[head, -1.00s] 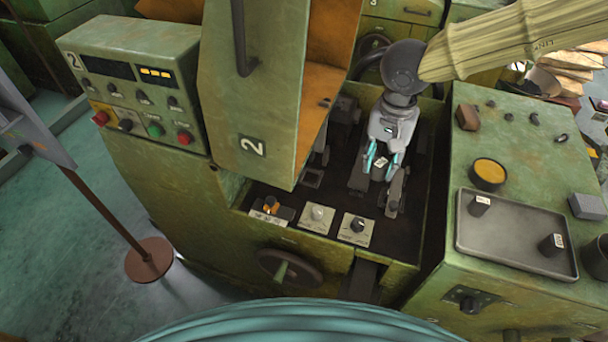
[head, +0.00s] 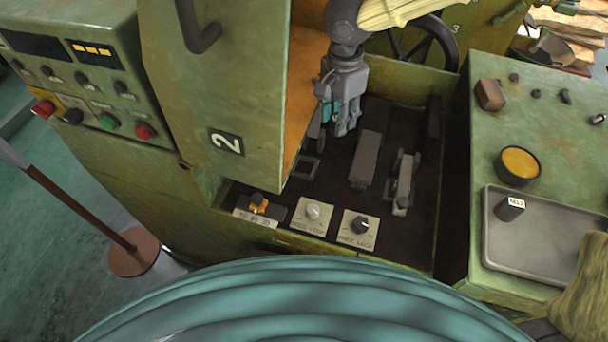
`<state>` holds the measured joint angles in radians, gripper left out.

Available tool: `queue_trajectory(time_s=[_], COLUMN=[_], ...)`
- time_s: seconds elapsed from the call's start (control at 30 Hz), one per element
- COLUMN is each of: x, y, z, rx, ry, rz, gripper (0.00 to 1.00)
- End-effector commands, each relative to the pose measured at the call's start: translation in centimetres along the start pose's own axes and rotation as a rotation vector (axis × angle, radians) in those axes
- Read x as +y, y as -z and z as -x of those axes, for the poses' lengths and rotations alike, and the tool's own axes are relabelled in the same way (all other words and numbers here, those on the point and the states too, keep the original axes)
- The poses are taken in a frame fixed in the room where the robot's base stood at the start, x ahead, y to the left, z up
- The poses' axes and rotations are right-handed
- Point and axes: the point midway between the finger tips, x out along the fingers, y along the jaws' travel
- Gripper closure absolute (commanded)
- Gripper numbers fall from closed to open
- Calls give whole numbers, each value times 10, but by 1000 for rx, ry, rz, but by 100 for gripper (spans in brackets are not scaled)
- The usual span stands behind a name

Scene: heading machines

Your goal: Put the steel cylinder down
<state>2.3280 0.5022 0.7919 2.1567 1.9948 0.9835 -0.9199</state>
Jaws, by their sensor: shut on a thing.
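My gripper (head: 343,122) points down over the dark bed of the green machine, close to the right edge of the open number 2 door (head: 232,90). Its fingers are shut on the steel cylinder, which the fingers mostly hide in this view. Another dark cylinder with a white label (head: 509,208) stands upright in the grey tray (head: 535,262) on the right-hand green cabinet.
Grey blocks (head: 366,160) and a clamp-like fixture (head: 402,184) stand on the bed right of my gripper. Several switch knobs (head: 312,211) line its front. A yellow-topped round container (head: 518,164) and a brown block (head: 490,95) sit on the right cabinet.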

Motion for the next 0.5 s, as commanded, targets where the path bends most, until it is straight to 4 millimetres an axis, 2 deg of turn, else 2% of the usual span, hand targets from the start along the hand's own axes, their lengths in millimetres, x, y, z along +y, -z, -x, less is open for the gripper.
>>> queue_trajectory(time_s=[0.03, 0.2, 0.4, 0.5], x=[-8, -32, -51, -56], y=[-6, -27, -46, -52], z=[-18, -45, -65, -69], rx=[0, -4, -10, -12], ry=[-1, 1, 0, -1], rz=[-57, -269, -452, -501], gripper=[100, 100, 100, 100])
